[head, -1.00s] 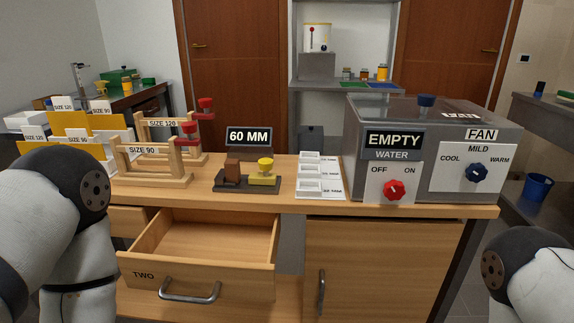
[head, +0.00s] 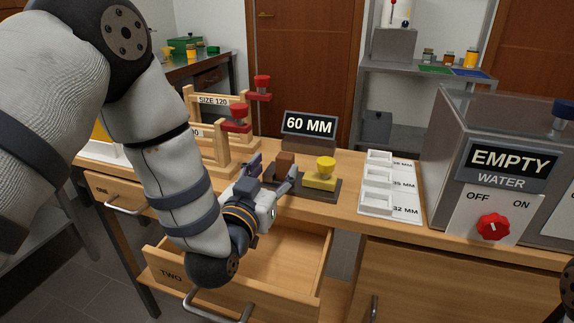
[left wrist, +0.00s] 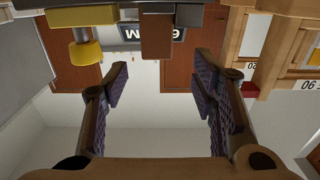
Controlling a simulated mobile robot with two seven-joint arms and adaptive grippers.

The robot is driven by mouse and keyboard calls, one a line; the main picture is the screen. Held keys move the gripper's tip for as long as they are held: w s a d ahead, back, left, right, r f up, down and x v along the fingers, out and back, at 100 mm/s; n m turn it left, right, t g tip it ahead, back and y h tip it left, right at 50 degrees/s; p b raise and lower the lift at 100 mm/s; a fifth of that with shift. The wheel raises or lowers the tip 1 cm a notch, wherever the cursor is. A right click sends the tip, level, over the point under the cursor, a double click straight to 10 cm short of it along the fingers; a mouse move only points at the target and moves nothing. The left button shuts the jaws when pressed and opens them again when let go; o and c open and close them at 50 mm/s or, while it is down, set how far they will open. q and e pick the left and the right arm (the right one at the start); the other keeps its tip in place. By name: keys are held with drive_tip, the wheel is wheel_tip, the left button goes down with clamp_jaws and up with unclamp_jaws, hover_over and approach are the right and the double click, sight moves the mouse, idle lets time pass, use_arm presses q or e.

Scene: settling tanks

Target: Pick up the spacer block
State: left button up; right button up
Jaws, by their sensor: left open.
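A brown block (head: 285,163), apparently the spacer block, stands on a dark base (head: 331,197) beside a yellow knobbed piece (head: 322,174). My left gripper (head: 272,179) is open and empty just in front of the brown block, above the counter's front edge. In the left wrist view the picture is upside down. There the brown block (left wrist: 157,36) lies ahead, between the lines of the two spread fingers (left wrist: 161,75) and beyond their tips, without contact. The block's lower part is partly hidden by the gripper in the head view. My right gripper is out of view.
An open drawer marked TWO (head: 172,276) is below my left gripper. Wooden frames with red knobs (head: 238,115) stand to the left. Behind is a 60 MM sign (head: 310,125). A white slotted tray (head: 376,205) and a grey water tank (head: 500,125) are to the right.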

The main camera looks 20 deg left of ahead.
sight(283, 162)
use_arm(q)
drive_tip(key=w, duration=0.5)
drive_tip(key=shift+w+d+f+b, duration=0.3)
drive_tip(key=shift+f, duration=0.05)
drive_tip(key=shift+w+r, duration=0.1)
drive_tip(key=shift+w, duration=0.2)
drive_tip(key=c, duration=1.2)
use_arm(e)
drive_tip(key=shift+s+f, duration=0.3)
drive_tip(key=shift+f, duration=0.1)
